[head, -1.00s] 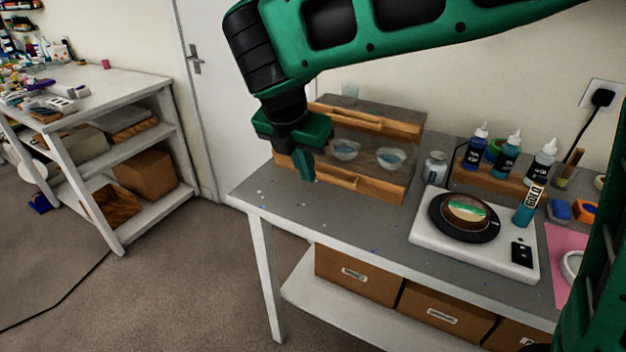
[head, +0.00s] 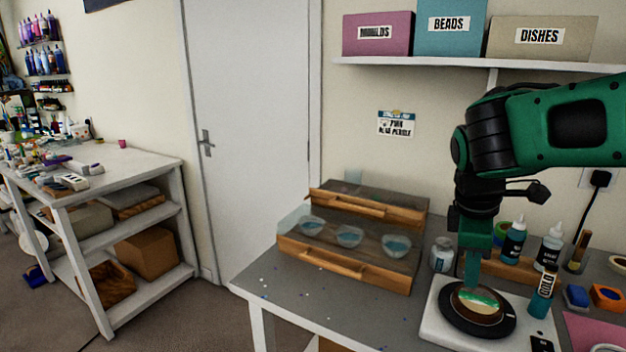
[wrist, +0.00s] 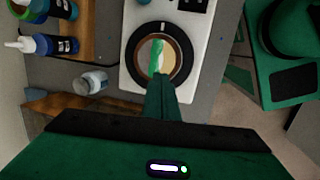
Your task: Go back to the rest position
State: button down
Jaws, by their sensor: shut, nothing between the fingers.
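My gripper (head: 472,268) is green, points down and is shut and empty. In the head view its tips are over the round coaster (head: 481,300), which has green, white and brown on top. The coaster sits on a black turntable (head: 452,318) on a white base (head: 428,322). In the wrist view the shut fingers (wrist: 160,82) point toward the coaster (wrist: 148,60). Whether the tips touch it I cannot tell.
A wooden rack (head: 348,266) with several clear cups of blue liquid stands left of the turntable. A small jar (head: 443,256) and dropper bottles (head: 514,240) stand close behind my gripper. A labelled bottle (head: 542,292) stands at right. The table's front left (head: 290,290) is mostly clear.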

jog(key=s+d+f+m, duration=0.1)
jog(key=s+d+m, duration=0.2)
jog(key=s+d+f+m, duration=0.1)
jog(key=s+d+m, duration=0.2)
jog(key=s+d+m+g+y, duration=0.1)
jog(key=s+d+m, duration=0.1)
jog(key=s, duration=0.1)
jog(key=shift+d+f+m, duration=0.4)
jog(key=s+d+f+m, duration=0.1)
jog(key=s+m, duration=0.2)
jog(key=s+f+m+y, duration=0.1)
jog(key=s+m, duration=0.2)
jog(key=s, duration=0.1)
jog(key=s+d+f+m, duration=0.1)
jog(key=s+f+m, duration=0.1)
jog(key=s+m, duration=0.1)
jog(key=shift+s+d+m+y, duration=0.2)
jog(key=shift+d+m+y, duration=0.1)
jog(key=shift+m+y, duration=0.1)
